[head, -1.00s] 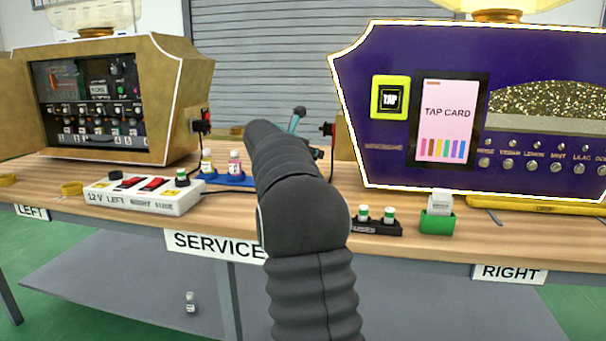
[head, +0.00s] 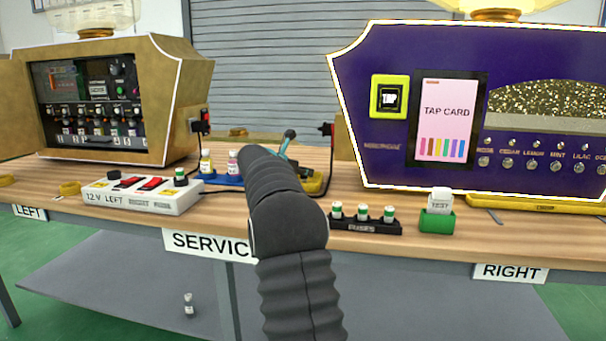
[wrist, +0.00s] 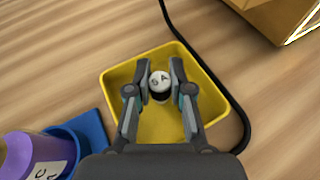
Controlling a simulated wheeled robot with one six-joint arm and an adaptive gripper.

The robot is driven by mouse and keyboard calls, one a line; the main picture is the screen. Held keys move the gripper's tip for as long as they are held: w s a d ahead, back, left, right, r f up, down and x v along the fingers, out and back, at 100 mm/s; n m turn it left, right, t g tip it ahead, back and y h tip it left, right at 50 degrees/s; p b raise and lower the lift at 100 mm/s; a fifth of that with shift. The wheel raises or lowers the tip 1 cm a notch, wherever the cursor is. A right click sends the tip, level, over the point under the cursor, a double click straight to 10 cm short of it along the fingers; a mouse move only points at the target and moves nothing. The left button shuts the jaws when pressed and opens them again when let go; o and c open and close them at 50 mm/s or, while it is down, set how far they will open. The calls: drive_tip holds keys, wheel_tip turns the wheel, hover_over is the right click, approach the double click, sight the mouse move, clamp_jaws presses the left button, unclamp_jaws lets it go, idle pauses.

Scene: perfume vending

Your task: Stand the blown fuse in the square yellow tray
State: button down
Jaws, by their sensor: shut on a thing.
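My gripper (wrist: 160,82) is shut on a fuse (wrist: 160,84), with one finger on each side of it. The fuse's pale round end, with dark lettering, faces the wrist camera, and its dark side shows below. The square yellow tray (wrist: 112,78) lies beneath, and the fuse is within its walls in the wrist view. I cannot tell whether the fuse touches the tray floor. In the head view, my arm hides the fuse and most of the yellow tray (head: 319,186).
A blue tray (wrist: 92,128) with a purple bottle (wrist: 36,160) sits close to the yellow tray. A black cable (wrist: 213,72) runs along the yellow tray's other side. A fuse rack (head: 366,226) holds several green-banded fuses. A white power strip (head: 140,196) stands left.

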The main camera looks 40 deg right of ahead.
drive_tip(key=shift+f, duration=0.1)
drive_tip(key=c, duration=1.1)
unclamp_jaws()
drive_tip(key=shift+o, duration=0.2)
